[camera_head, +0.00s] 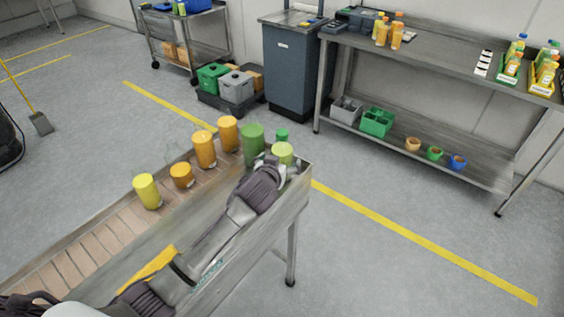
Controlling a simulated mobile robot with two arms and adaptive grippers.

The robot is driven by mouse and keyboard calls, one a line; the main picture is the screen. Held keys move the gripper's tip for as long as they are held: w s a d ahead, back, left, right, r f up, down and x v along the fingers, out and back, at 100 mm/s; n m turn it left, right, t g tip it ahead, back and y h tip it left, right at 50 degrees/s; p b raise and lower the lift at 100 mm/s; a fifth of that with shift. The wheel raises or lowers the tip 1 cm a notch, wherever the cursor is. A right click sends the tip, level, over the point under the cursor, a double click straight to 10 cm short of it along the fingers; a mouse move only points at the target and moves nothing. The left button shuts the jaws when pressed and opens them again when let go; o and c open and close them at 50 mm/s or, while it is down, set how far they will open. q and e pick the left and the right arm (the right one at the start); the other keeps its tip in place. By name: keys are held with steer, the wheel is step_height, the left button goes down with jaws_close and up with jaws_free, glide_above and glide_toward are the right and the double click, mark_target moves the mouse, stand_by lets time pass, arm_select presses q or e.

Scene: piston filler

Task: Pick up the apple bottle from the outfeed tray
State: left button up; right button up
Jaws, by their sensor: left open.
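The outfeed tray (115,232), a long metal channel with a ribbed bed, runs from the lower left to the centre. Several bottles or containers stand at its far end. I cannot tell which is the apple bottle, as no labels are readable. My left gripper (283,167) is open at the tray's end, close to the pale green one and partly covering its lower part. Contact is unclear. My right gripper is not in view.
Yellow (147,191) and orange containers (204,149) stand beside the green ones in the tray. A metal workbench (440,62) with bottles and crates is behind right. A dark cabinet (290,65) and bins stand behind. The floor right of the tray is clear.

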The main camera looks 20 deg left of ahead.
arm_select(q)
steer(key=shift+x, duration=1.5)
steer(key=c, duration=1.6)
